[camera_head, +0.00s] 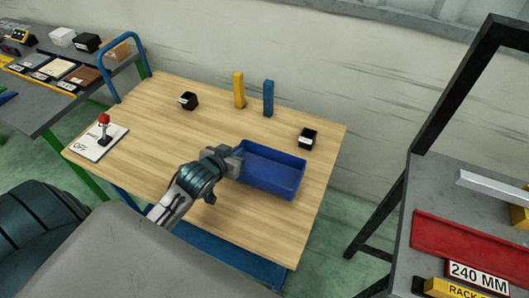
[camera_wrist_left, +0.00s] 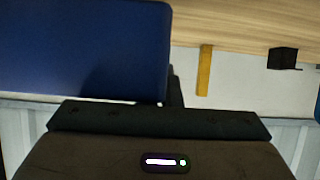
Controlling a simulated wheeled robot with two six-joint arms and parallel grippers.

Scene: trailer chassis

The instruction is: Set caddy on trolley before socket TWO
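The caddy, a blue open-topped bin (camera_head: 272,188), is at the front right of the wooden trolley top (camera_head: 150,105); I cannot tell whether it rests there or is slightly raised. My left gripper (camera_head: 232,160) is at the caddy's left end, by its wall. Its fingertips are hidden, so its grip is unclear. In the left wrist view the caddy's blue side (camera_wrist_left: 85,50) fills the upper left, close to the gripper. Two small black sockets (camera_head: 188,100) (camera_head: 307,138) with white labels stand on the trolley; their labels are unreadable. My right gripper is not in view.
A yellow post (camera_head: 239,89) and a blue post (camera_head: 268,98) stand at the trolley's back. A red-knobbed switch plate (camera_head: 98,139) marked OFF is at its left. A dark frame and rack (camera_head: 440,190) stand at right, a loaded bench (camera_head: 40,110) at left. The trolley's middle is clear.

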